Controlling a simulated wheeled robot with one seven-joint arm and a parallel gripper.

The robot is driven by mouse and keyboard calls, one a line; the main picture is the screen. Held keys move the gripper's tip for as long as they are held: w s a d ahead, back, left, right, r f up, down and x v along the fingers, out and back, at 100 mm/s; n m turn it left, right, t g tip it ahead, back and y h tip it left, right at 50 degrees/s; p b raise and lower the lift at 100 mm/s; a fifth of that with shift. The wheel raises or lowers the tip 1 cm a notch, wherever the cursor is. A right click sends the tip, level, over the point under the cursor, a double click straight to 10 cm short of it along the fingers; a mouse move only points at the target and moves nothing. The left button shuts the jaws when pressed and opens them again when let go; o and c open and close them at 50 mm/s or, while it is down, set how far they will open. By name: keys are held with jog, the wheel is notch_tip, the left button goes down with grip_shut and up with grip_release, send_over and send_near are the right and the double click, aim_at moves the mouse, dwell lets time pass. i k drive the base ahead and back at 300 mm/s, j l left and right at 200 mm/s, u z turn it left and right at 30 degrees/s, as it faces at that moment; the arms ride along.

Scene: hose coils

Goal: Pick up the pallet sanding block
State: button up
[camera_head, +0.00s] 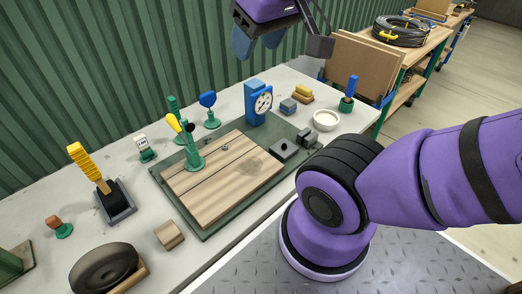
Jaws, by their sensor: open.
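A small brown wooden block (169,235) with a darker band lies on the near part of the grey bench top (215,262). It looks like the sanding block, though I cannot be sure of this from its shape. Its upper face is bare and nothing covers it. My gripper (258,42) is at the top of the view, high above the far part of the bench. It is open, with nothing seen between its blue fingers, and well apart from the block.
A wooden board on a green base (215,180) fills the bench middle.

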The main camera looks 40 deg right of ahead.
aim_at(303, 94)
jog(key=i+l, duration=0.1)
jog(key=l, duration=3.1)
